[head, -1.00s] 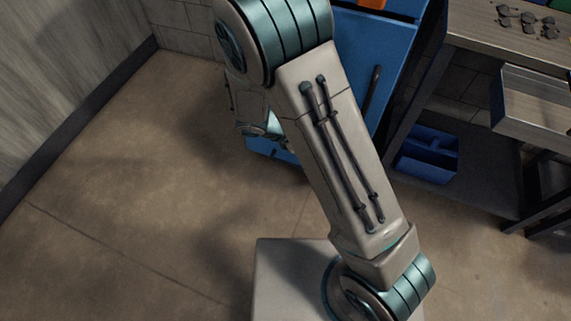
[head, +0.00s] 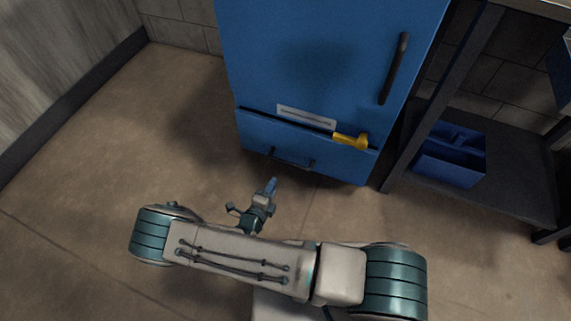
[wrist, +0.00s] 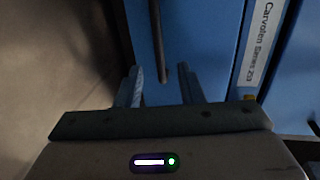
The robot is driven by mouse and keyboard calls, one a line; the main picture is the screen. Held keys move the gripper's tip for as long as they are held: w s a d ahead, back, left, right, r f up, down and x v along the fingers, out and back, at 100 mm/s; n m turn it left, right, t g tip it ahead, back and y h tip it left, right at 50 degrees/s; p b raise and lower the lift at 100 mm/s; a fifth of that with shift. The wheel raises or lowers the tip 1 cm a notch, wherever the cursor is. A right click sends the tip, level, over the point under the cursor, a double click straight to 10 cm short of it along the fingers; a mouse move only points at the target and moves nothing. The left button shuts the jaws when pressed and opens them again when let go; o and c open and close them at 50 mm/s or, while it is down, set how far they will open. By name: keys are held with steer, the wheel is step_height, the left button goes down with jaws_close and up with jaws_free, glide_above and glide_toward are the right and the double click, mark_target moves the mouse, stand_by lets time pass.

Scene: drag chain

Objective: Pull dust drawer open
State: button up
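The blue dust drawer (head: 338,168) forms the bottom of the blue cabinet, its front flush and shut. Its dark bar handle (head: 293,162) runs across the front's lower part. My gripper (head: 271,183) is low in front of the drawer, pointing at the handle and a little short of it in the head view. In the wrist view, my gripper (wrist: 161,78) is open, its two fingers apart. The dark handle (wrist: 159,40) lines up with the gap between the fingertips. No contact shows, and the exact distance cannot be told.
A yellow lever (head: 351,140) and a white label (head: 306,118) sit above the drawer; the label also shows in the wrist view (wrist: 262,45). The cabinet's upper door has a black handle (head: 394,68). A workbench with a blue tote (head: 450,157) stands right. Floor left is clear.

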mark_target(285, 162)
steer(key=shift+b+x, duration=2.65)
steer(key=shift+x, duration=4.3)
steer(key=shift+a+f, duration=0.15)
steer(key=shift+s, duration=0.1)
jaws_close()
